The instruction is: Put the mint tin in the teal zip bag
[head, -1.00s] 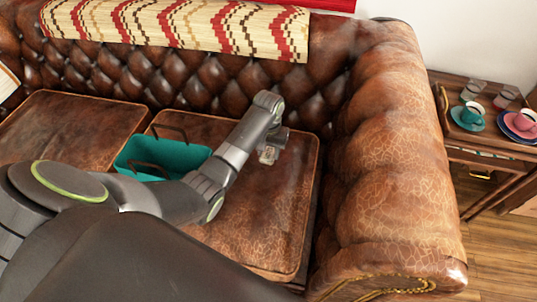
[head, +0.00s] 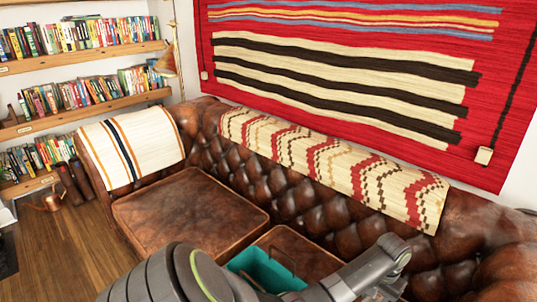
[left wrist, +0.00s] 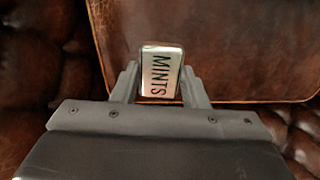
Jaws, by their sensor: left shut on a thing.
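The mint tin (left wrist: 161,72), a small pale tin with a dark edge and the word MINTS, is held between the fingers of my left gripper (left wrist: 160,84) in the left wrist view. My left gripper is shut on it, above the brown leather sofa. The teal zip bag (head: 266,268) sits on the sofa seat in the head view, its dark handles up. My left arm covers its lower part. In the head view the end of my left arm is to the right of the bag, cut by the bottom edge. My right gripper is not in view.
The tufted leather sofa back (head: 300,190) rises behind the bag, with a patterned blanket (head: 330,165) over it. The left seat cushion (head: 190,215) is clear. A striped throw (head: 125,145) hangs on the left arm. Bookshelves (head: 75,90) stand at far left.

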